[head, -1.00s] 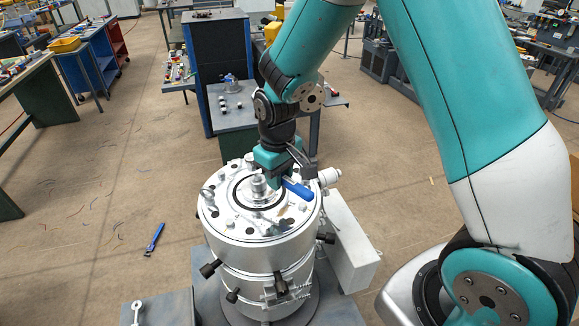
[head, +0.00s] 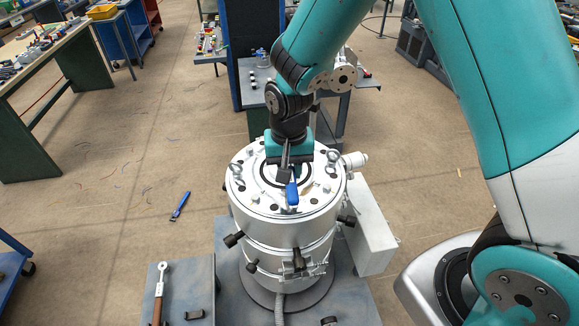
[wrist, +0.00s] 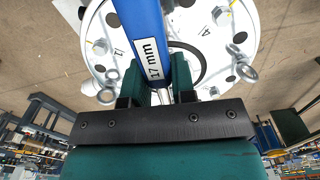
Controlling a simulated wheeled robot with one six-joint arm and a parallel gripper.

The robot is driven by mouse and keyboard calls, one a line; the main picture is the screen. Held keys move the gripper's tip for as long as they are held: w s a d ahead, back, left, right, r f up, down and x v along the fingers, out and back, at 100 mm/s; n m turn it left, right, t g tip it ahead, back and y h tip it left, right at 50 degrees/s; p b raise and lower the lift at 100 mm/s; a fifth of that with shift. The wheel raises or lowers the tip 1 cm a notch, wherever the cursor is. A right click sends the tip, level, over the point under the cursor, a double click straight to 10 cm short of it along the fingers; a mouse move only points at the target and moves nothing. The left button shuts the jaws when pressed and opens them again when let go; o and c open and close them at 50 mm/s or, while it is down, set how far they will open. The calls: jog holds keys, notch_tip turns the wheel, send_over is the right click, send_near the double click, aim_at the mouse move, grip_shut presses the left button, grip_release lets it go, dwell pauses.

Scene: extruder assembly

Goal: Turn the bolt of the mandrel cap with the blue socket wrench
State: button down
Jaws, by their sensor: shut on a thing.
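The blue socket wrench (head: 292,193) is in my gripper (head: 289,165), above the top of the silver extruder. In the wrist view the blue handle (wrist: 149,40), marked "17 mm", runs between the shut jaws (wrist: 160,92) and up out of the picture. The round top plate (head: 244,197) carries bolts and eye bolts around its rim. A dark ring lies at its middle, partly hidden by my gripper. The mandrel cap's bolt and the socket end are hidden, so I cannot tell whether they touch.
A blue tool (head: 180,206) lies on the floor at left. Dark handles (head: 234,239) stick out from the extruder's side. A white box (head: 368,240) adjoins it at right. Workbenches stand behind and left.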

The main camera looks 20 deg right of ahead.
jog(key=shift+f+b, duration=0.8)
jog(key=shift+f, duration=0.2)
jog(key=shift+d, duration=0.1)
jog(key=d+n, duration=0.2)
jog(key=n, duration=0.1)
jog(key=shift+s+d, duration=0.15)
jog(key=shift+d, duration=0.15)
jog(key=shift+a, duration=0.25)
jog(key=shift+r+p, duration=0.8)
jog(key=shift+r, duration=0.05)
dwell(1.0)
jog(key=shift+r, duration=0.35)
jog(key=shift+p, duration=0.3)
